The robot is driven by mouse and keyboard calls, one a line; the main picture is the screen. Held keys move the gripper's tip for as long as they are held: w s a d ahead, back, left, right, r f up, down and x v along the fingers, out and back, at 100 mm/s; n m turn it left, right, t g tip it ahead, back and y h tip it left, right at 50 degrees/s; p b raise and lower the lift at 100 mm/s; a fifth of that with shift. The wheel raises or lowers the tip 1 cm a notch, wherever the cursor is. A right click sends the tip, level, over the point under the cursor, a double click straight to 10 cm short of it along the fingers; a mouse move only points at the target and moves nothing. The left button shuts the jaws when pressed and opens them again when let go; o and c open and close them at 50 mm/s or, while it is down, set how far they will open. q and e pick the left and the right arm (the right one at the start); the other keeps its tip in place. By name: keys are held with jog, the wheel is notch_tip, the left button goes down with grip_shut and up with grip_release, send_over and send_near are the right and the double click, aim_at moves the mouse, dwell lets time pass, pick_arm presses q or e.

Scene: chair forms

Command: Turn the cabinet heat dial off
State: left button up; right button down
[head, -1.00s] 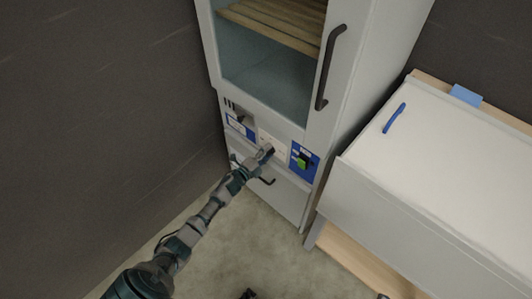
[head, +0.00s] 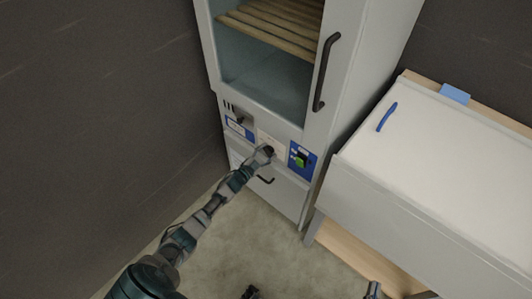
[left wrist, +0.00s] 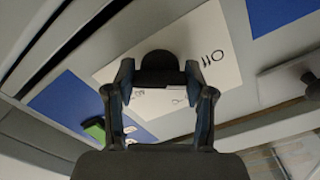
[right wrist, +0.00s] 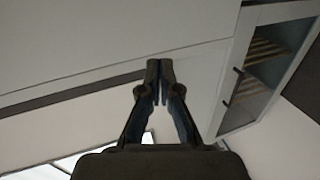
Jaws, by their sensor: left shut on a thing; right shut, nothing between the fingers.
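The cabinet (head: 296,130) is tall and pale, with a control strip under its glass door. The heat dial (left wrist: 160,66) is a round black knob on a white plate (left wrist: 215,30) marked "Off". My left gripper (left wrist: 157,75) is shut on the dial, one finger on each side of it. In the head view, the left gripper (head: 265,153) reaches the white plate in the middle of the strip and hides most of the dial. The dial's exact setting is hard to read. My right gripper (right wrist: 160,68) is shut and empty, away from the dial.
A green switch on a blue panel (head: 302,160) is right of the dial. Another blue panel (head: 236,125) is to its left. A dark drawer handle (head: 265,179) lies below.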

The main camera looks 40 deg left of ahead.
pick_arm(q)
jog(key=shift+s+a+f+n, duration=0.1)
jog(key=shift+f+n, duration=0.1)
jog(key=shift+n, duration=0.5)
jog(key=shift+s+f+n, duration=0.1)
jog(key=shift+f+n, duration=0.1)
jog(key=shift+n, duration=0.5)
pick_arm(e)
jog(key=shift+f+g, duration=0.4)
jog(key=shift+f, duration=0.2)
pick_arm(q)
jog(key=shift+f, duration=0.1)
jog(key=o, duration=1.2)
jog(key=shift+c, duration=0.2)
jog(key=shift+w, duration=0.15)
pick_arm(e)
jog(key=shift+a, duration=0.1)
pick_arm(q)
jog(key=shift+s, duration=0.5)
jog(key=s+a, duration=0.1)
jog(key=s, duration=1)
